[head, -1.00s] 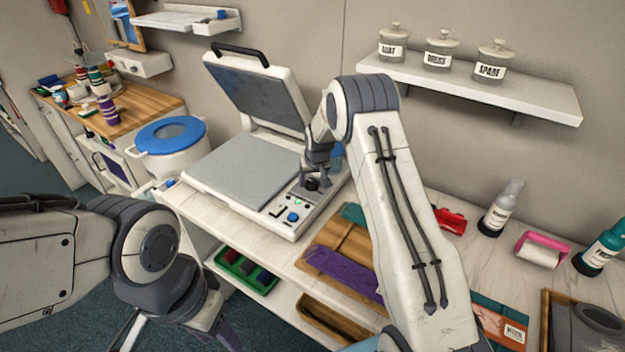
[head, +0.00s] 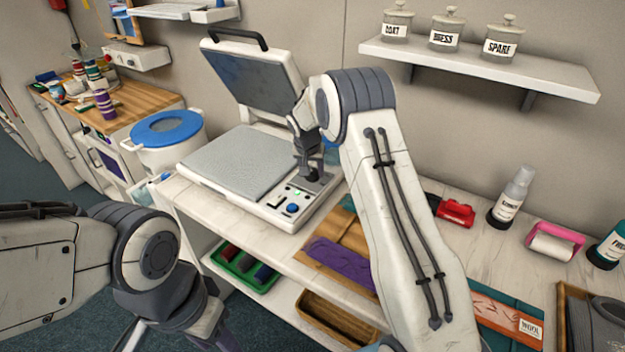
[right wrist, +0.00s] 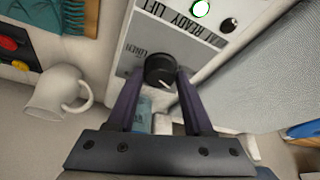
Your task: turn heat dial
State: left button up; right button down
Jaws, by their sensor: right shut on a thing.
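The heat press (head: 240,165) stands on the worktop with its lid raised. Its control panel (head: 292,208) at the right front carries a green light and a blue button. The black heat dial (right wrist: 160,70) shows in the right wrist view, with a pale pointer mark on its face. My right gripper (head: 312,178) is shut on the dial, with a finger (right wrist: 186,90) on either side of it. In the head view the gripper mostly hides the dial. My left gripper (head: 228,338) hangs low at the bottom edge, away from the press; its jaw gap is unclear.
A white pot with a blue lid (head: 166,130) stands left of the press. A white mug (right wrist: 58,92) is close to the panel in the wrist view. A wall shelf (head: 480,68) with jars is at the upper right. A red stapler-like item (head: 455,212) lies right of my arm.

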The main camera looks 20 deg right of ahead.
jog(key=m+h+b, duration=0.1)
jog(key=m+b, duration=0.1)
jog(key=m, duration=0.1)
jog(key=shift+f+g, duration=0.15)
jog(key=shift+g, duration=0.25)
jog(key=shift+w+a+m+b, duration=0.1)
jog(key=shift+m+b, duration=0.3)
jog(key=shift+m, duration=0.3)
pick_arm(q)
jog(key=shift+f, duration=2.1)
pick_arm(e)
jog(key=shift+r+m+g+h, duration=0.2)
jog(key=shift+m+g+h, duration=0.35)
jog(key=shift+m, duration=0.75)
jog(key=shift+c, duration=1.5)
grip_release()
jog(key=shift+y, duration=0.25)
pick_arm(q)
jog(key=shift+f+b, duration=0.45)
jog(key=shift+b, duration=0.1)
pick_arm(e)
jog(key=v, duration=1)
jog(key=shift+r, duration=0.25)
